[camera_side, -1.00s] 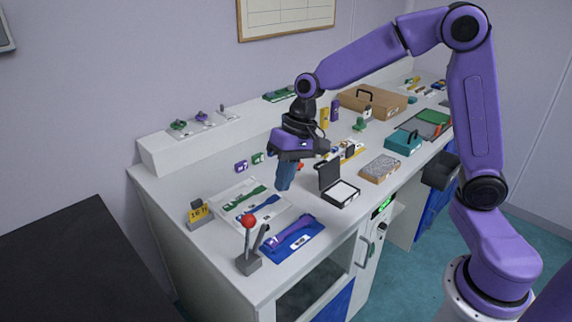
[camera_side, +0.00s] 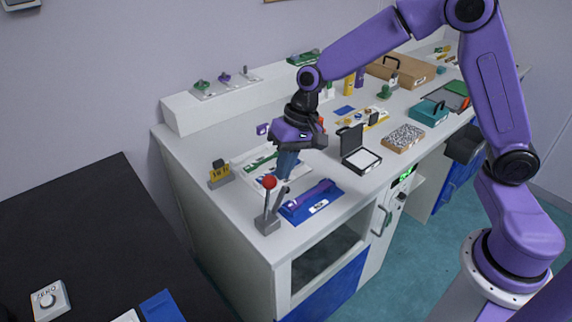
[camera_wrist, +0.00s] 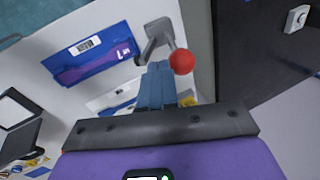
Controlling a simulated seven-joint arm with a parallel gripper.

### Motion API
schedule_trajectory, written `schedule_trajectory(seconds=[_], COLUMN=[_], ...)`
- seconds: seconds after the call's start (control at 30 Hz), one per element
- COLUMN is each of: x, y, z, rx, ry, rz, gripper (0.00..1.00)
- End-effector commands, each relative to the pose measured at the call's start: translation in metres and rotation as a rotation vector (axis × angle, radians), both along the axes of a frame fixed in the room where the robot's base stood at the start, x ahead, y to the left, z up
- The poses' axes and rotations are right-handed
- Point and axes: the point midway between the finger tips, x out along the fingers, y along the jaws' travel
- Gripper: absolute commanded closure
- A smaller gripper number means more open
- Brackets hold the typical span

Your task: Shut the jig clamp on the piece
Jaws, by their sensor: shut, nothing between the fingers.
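The jig clamp (camera_side: 267,226) is a grey block at the front left corner of the bench. Its lever stands upright with a red ball (camera_side: 269,182) on top, and a grey bar beside it tilts up to the right. In the wrist view the red ball (camera_wrist: 182,61) is just right of my fingertips. My gripper (camera_side: 281,180) has blue fingers, shut and empty, pointing down just behind and right of the ball; I cannot tell whether they touch it. A purple strip (camera_side: 310,195) lies on a blue mat (camera_side: 330,205) to the clamp's right. No piece is clearly visible in the clamp.
A white tray (camera_side: 240,164) with green and blue strips lies behind the clamp. A yellow-marked block (camera_side: 220,175) stands at the left edge. An open black case (camera_side: 361,160) is to the right. A black table (camera_side: 80,220) stands left of the bench.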

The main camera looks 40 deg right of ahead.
Motion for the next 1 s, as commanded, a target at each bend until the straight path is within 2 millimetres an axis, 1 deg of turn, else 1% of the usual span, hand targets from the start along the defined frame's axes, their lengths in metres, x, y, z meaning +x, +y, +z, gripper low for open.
schedule_trajectory(seconds=[0.4, 0.57, 0.77, 1.0], x=[0.000, 0.000, 0.000, 0.000], y=[0.011, 0.019, 0.038, 0.064], z=[0.004, 0.007, 0.010, 0.010], rx=[-0.070, -0.121, -0.241, -0.422], ry=[-0.002, -0.002, -0.004, -0.003], rz=[0.003, 0.004, 0.007, 0.004], gripper=[1.00, 1.00, 1.00, 1.00])
